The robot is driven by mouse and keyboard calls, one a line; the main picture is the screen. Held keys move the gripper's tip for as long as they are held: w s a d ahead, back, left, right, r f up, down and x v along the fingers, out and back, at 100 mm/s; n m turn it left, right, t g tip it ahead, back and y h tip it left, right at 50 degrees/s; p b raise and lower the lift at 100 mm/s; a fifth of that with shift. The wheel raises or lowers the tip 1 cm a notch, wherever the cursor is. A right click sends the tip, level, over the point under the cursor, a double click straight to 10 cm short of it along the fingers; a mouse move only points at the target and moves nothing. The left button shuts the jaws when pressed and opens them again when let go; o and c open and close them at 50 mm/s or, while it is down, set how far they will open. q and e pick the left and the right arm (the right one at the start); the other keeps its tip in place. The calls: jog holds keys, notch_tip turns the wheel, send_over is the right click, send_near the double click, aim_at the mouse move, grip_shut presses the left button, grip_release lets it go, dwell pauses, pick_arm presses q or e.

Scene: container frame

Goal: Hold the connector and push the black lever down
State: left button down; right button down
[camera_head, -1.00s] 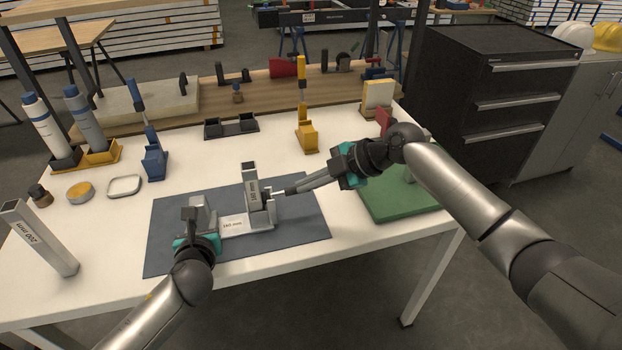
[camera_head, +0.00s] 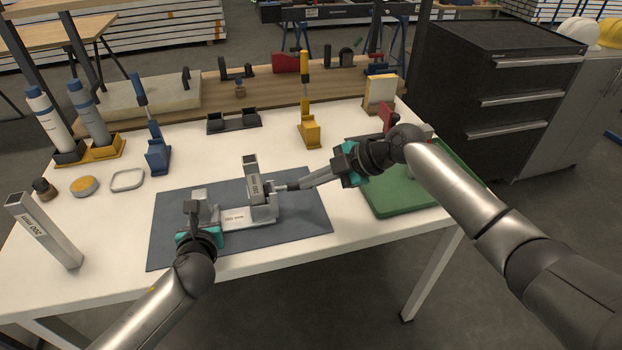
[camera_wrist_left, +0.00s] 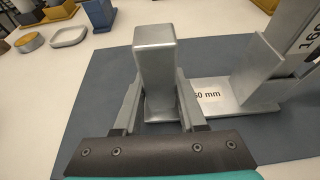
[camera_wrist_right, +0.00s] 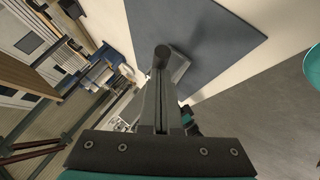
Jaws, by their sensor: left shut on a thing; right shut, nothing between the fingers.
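The grey metal connector (camera_head: 234,217) lies on the blue-grey mat, with an upright block at its left end and an upright bracket at its right. A silver profile (camera_head: 252,170) stands upright in the bracket. My left gripper (camera_head: 199,212) is shut on the left block, with a finger on each side in the left wrist view (camera_wrist_left: 155,95). My right gripper (camera_head: 287,187) is shut and empty, its tips at the bracket's right side by the small black lever (camera_head: 268,187). The lever's round dark end (camera_wrist_right: 162,54) shows at the fingertips; I cannot tell whether they touch.
A loose 200 mm profile (camera_head: 45,230) stands on the table's left. A green tray (camera_head: 400,200) lies at right beneath my right arm. Blue (camera_head: 157,157) and yellow (camera_head: 310,133) tool holders stand behind the mat (camera_head: 300,225). The mat's right part is bare.

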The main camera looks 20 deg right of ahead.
pick_arm(q)
jog(key=shift+d, duration=0.1)
pick_arm(e)
jog(key=shift+s+d+f, duration=0.2)
jog(key=shift+f, duration=0.2)
pick_arm(q)
jog(key=shift+f, duration=0.1)
pick_arm(e)
notch_tip(320, 180, up, 2)
jog(key=shift+s+r, duration=0.1)
pick_arm(q)
jog(key=shift+w, duration=0.1)
pick_arm(e)
jog(key=v, duration=1.2)
jog(key=shift+s+a+r, duration=0.2)
jog(key=shift+s+a, duration=0.15)
jog(key=shift+s, duration=0.1)
pick_arm(q)
jog(key=shift+c, duration=2)
grip_release()
